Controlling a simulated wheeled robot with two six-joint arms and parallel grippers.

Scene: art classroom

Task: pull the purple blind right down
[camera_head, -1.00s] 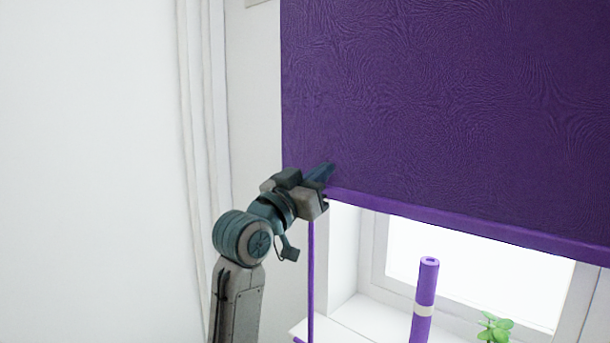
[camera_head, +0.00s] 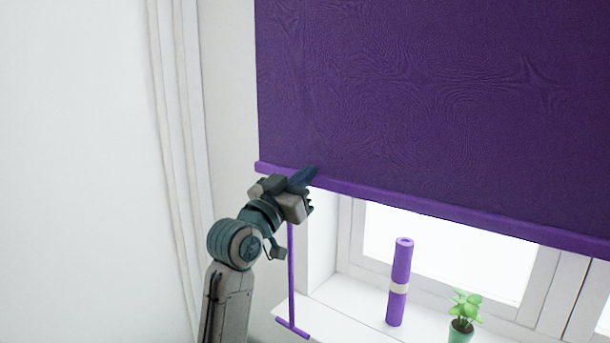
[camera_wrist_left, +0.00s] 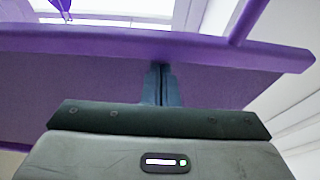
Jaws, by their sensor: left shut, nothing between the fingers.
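The purple blind (camera_head: 430,110) hangs partly lowered over the window, leaving the lower glass uncovered. Its bottom bar (camera_head: 420,203) also crosses the left wrist view (camera_wrist_left: 110,42). A thin purple rod (camera_head: 291,265) hangs below the bar near its left end, with a crosspiece (camera_head: 292,328) at its foot. My left gripper (camera_head: 308,174) is shut and empty, at the bar's left part, in front of the blind. In the left wrist view its closed fingers (camera_wrist_left: 160,84) point at the bar. I cannot tell whether they touch it. My right gripper is out of view.
On the white windowsill (camera_head: 350,318) stand a purple roll with a pale band (camera_head: 398,285) and a green potted plant (camera_head: 463,318). A white curtain (camera_head: 172,150) hangs left of my arm, beside a bare white wall (camera_head: 70,170).

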